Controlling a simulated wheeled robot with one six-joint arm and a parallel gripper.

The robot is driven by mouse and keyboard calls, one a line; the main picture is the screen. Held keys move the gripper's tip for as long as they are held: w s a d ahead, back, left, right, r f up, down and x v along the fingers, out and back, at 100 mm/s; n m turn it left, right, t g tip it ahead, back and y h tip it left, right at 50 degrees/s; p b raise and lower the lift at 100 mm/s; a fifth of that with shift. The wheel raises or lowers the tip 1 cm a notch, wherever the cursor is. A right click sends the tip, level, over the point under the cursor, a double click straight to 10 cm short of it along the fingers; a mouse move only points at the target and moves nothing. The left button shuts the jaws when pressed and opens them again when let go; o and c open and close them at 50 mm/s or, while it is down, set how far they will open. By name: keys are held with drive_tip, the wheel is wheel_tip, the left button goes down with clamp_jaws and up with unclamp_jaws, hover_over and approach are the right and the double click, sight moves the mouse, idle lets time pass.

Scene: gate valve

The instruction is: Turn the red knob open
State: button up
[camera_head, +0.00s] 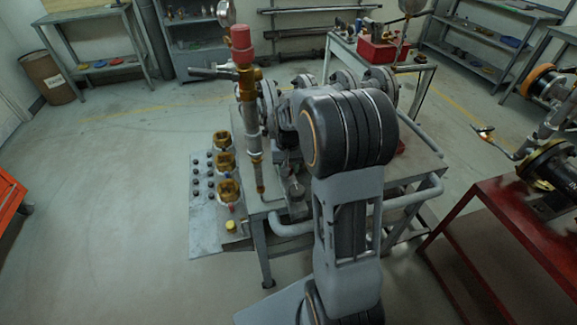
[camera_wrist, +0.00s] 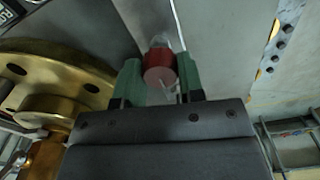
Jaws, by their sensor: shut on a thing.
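The red knob (camera_wrist: 159,68) is a short red cylinder with a flat round face, in the upper middle of the wrist view. My gripper (camera_wrist: 160,80) has two green fingers, one on each side of the knob, and it is shut on it. In the head view my grey arm covers the gripper, and I cannot make out the held knob there. A different-looking larger red cap (camera_head: 240,45) tops the upright brass and grey pipe at the left of the bench.
A large brass disc (camera_wrist: 50,80) with holes lies close left of my gripper. In the head view, several brass fittings stand on a grey panel (camera_head: 207,235) left of my arm. A red table (camera_head: 500,225) stands at right.

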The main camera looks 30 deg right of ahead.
drive_tip(key=shift+c, duration=1)
drive_tip(key=shift+n, duration=0.3)
drive_tip(key=n, duration=0.4)
drive_tip(key=shift+p, duration=0.4)
drive_tip(key=n, duration=0.4)
drive_tip(key=shift+n, duration=0.3)
drive_tip(key=n, duration=0.4)
drive_tip(key=shift+p, duration=0.4)
drive_tip(key=n, duration=0.4)
drive_tip(key=shift+n, duration=0.3)
drive_tip(key=o, duration=0.9)
